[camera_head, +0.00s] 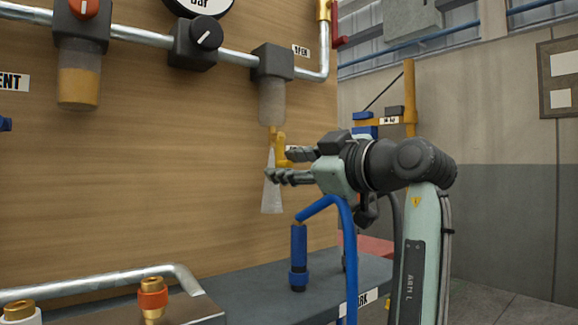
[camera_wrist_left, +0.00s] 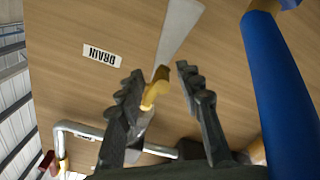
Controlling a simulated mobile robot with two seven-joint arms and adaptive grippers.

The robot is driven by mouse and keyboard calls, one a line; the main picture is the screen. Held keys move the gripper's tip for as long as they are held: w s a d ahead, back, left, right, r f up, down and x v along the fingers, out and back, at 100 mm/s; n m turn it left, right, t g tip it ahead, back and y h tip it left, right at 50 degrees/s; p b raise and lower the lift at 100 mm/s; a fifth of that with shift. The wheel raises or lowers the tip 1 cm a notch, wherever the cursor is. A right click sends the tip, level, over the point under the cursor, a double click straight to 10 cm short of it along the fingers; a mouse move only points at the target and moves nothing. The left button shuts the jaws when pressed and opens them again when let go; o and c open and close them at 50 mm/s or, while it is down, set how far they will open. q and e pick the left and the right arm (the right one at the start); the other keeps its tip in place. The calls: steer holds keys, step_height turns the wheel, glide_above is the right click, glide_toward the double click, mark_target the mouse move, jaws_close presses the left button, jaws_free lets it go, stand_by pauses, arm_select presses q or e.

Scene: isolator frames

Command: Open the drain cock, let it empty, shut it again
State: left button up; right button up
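The drain cock (camera_head: 280,150) is a yellow lever under the clear, cloudy bowl (camera_head: 272,103) on the wooden panel. A pale, widening spray (camera_head: 272,195) comes down from the outlet beside it; the spray also shows in the left wrist view (camera_wrist_left: 178,38). My left gripper (camera_head: 279,165) is open in front of the lever. In the left wrist view the yellow lever (camera_wrist_left: 156,92) lies between the two spread fingers (camera_wrist_left: 159,71), with gaps seen on both sides. The DRAIN label (camera_wrist_left: 102,55) is beside it. My right gripper is in neither view.
A second bowl with amber liquid (camera_head: 78,88) and a black knob (camera_head: 206,35) are on the panel to the left. A blue hose (camera_head: 350,250) and a blue tool (camera_head: 299,255) stand near my arm. Brass fittings (camera_head: 152,298) sit at the front of the bench.

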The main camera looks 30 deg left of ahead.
arm_select(q)
steer(key=v, duration=1.2)
